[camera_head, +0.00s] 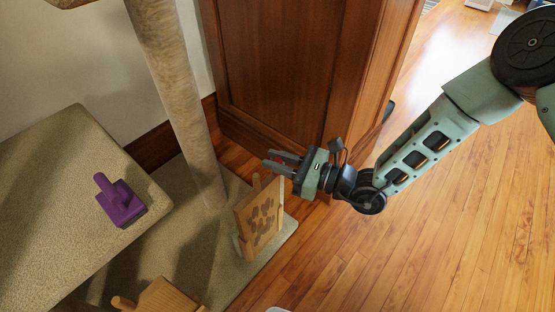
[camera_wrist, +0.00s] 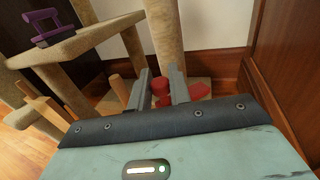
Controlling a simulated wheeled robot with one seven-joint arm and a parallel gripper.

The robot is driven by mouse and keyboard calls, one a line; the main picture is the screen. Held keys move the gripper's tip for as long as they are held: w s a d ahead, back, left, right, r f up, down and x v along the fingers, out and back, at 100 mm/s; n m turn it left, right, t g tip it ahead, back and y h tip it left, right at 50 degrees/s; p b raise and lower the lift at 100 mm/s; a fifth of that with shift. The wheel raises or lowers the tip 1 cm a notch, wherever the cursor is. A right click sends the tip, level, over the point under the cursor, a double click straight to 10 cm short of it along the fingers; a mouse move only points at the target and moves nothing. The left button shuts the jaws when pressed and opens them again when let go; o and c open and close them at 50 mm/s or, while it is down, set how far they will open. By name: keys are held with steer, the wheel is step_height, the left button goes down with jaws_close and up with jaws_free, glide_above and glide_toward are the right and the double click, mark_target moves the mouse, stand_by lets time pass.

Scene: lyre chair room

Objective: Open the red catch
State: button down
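The red catch (camera_wrist: 160,88) shows in the wrist view as a small red knob low near the carpeted post, with more red parts (camera_wrist: 199,91) to its right and red at its left. My gripper (camera_wrist: 160,72) is open, and the knob appears between its two fingers in that view. I cannot tell whether the fingers touch it. In the head view my gripper (camera_head: 271,160) is above and beside an upright wooden panel with a paw print (camera_head: 262,215). The red catch does not show in the head view.
A carpeted cat tree has a post (camera_head: 180,95), a platform (camera_head: 50,180) and a low base (camera_head: 265,268). A purple handled object (camera_head: 120,203) sits on the platform. Another wooden piece (camera_head: 163,297) is at the bottom. A brown cabinet (camera_head: 285,65) stands behind. Wooden floor at right is clear.

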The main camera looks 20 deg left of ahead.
steer(key=p, duration=0.1)
steer(key=m+t+p, duration=0.1)
steer(key=t+p, duration=0.1)
steer(key=shift+s+a+r, duration=0.15)
steer(key=shift+a+r, duration=0.1)
steer(key=shift+r, duration=0.05)
steer(key=m+t+p, duration=0.1)
steer(key=p, duration=0.1)
steer(key=a+m+t+h+p, duration=0.1)
steer(key=t+p, duration=0.1)
steer(key=p, duration=0.1)
steer(key=shift+s+r+m, duration=0.1)
steer(key=shift+m, duration=0.2)
steer(key=shift+w+a+f+m+t+h+p, duration=0.1)
steer(key=shift+a+m+t+h+p, duration=0.15)
steer(key=shift+m+t+h+p, duration=0.6)
steer(key=shift+w+a+f+m+t+h+p, duration=0.15)
steer(key=shift+a+m+t+h+p, duration=0.2)
steer(key=shift+t+p, duration=0.8)
steer(key=shift+s+a+f+m+t+h+p, duration=0.15)
steer(key=shift+m+t+h+p, duration=0.5)
steer(key=shift+p, duration=0.65)
steer(key=shift+w, duration=0.2)
steer(key=c, duration=1.4)
jaws_free()
steer(key=shift+a, duration=0.1)
steer(key=shift+o, duration=0.2)
